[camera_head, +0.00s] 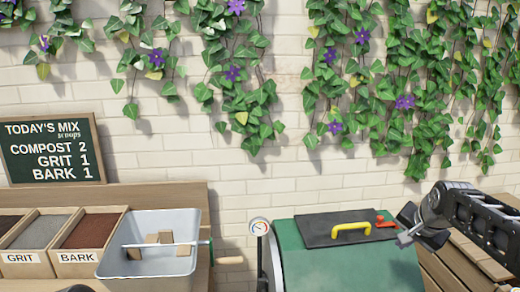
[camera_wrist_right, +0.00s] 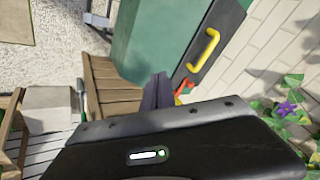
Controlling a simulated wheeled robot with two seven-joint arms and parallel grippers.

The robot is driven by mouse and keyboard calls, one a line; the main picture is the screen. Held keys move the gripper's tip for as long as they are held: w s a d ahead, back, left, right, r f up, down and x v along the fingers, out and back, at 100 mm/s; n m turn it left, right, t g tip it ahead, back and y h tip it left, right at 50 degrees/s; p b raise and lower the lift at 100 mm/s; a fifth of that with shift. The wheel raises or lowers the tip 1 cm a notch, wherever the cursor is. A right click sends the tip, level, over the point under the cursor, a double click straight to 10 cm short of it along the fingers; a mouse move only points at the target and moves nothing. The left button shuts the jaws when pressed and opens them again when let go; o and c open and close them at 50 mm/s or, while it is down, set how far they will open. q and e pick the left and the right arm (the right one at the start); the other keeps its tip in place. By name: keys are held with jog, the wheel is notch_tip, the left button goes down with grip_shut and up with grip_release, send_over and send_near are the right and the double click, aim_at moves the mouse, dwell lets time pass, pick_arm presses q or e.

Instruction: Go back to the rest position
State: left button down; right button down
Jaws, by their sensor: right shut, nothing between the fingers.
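My right gripper (camera_head: 406,234) is at the right of the head view, beside the right end of the green drum (camera_head: 345,262), near the red latch (camera_head: 385,222). It is shut and empty. In the right wrist view the shut fingers (camera_wrist_right: 157,92) point towards the drum (camera_wrist_right: 150,45) and partly hide the red latch (camera_wrist_right: 184,86). The yellow handle (camera_head: 351,231) stands on the drum's dark lid (camera_head: 320,226), and it also shows in the wrist view (camera_wrist_right: 206,50).
A pale metal tub (camera_head: 195,222) with wooden paddles and a side crank (camera_head: 229,260) stands left of the drum, by the grit bin (camera_head: 28,264) and bark bin (camera_head: 77,257). A gauge (camera_head: 259,227) stands at the drum's left. A slatted wooden bench (camera_wrist_right: 105,88) lies near the right gripper.

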jog(key=w+a+f+n+t+y, duration=0.1)
jog(key=w+a+f+n+t, duration=0.1)
jog(key=w+a+f+n, duration=0.4)
jog(key=s+a+f+g+y, duration=0.1)
jog(key=s+a+f, duration=0.25)
jog(key=f, duration=0.35)
jog(key=s+a+f+n, duration=0.1)
jog(key=s+a+f, duration=0.25)
jog(key=f, duration=0.35)
jog(key=s+a+f+g+y, duration=0.1)
jog(key=s+a+f, duration=0.2)
jog(key=a+f, duration=0.3)
jog(key=s+a+f+g, duration=0.2)
jog(key=s+f, duration=0.4)
jog(key=s, duration=0.4)
jog(key=s+a+f+g+y, duration=0.1)
jog(key=s+a+f, duration=0.3)
jog(key=s, duration=0.6)
jog(key=s+a+f+n+g, duration=0.1)
jog(key=s+a+f+g, duration=0.2)
jog(key=s+f, duration=0.6)
jog(key=shift+s+a+y, duration=0.3)
jog(key=shift+s+a, duration=0.1)
jog(key=shift+s, duration=0.15)
